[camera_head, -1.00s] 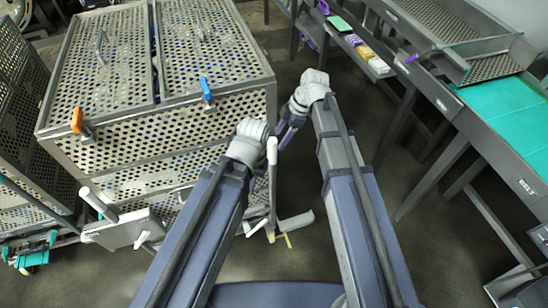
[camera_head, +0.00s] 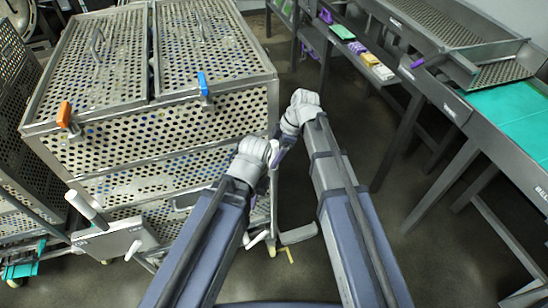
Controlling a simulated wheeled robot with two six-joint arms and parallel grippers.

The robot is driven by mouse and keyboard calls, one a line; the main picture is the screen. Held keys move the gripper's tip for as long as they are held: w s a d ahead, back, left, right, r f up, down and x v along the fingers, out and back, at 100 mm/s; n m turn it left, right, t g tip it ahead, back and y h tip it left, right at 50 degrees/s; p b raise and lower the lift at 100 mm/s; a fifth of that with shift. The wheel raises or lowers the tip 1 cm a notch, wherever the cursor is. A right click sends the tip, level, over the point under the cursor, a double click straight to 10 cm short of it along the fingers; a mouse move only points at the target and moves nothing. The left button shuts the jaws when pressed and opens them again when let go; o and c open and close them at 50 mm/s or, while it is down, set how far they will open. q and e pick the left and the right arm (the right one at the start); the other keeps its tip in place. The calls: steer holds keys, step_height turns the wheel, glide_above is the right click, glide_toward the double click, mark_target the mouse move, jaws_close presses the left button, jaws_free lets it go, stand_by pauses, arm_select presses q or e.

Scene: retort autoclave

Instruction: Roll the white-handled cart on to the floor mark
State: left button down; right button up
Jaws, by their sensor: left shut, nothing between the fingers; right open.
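The cart with white handles (camera_head: 85,208) stands at the left and centre, carrying a large perforated metal crate (camera_head: 165,112). A second white upright handle (camera_head: 274,200) is at the cart's right front corner. My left gripper (camera_head: 270,172) is shut and empty beside this right handle; its fingers are mostly hidden by its wrist. My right gripper (camera_head: 287,138) is open, just above and right of the left one, by the crate's right edge. I cannot tell whether either touches the cart. A short yellow strip (camera_head: 289,255) on the floor, perhaps part of the floor mark, shows by the cart's right front foot.
A grey bench (camera_head: 470,120) with a teal mat (camera_head: 510,105) runs along the right, with small coloured boxes (camera_head: 365,55) at its far end. Another perforated crate (camera_head: 18,120) stands at the left edge. Dark floor between cart and bench is clear.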

steer(key=shift+r, duration=0.1)
steer(key=shift+c, duration=0.2)
jaws_close()
stand_by(1.0)
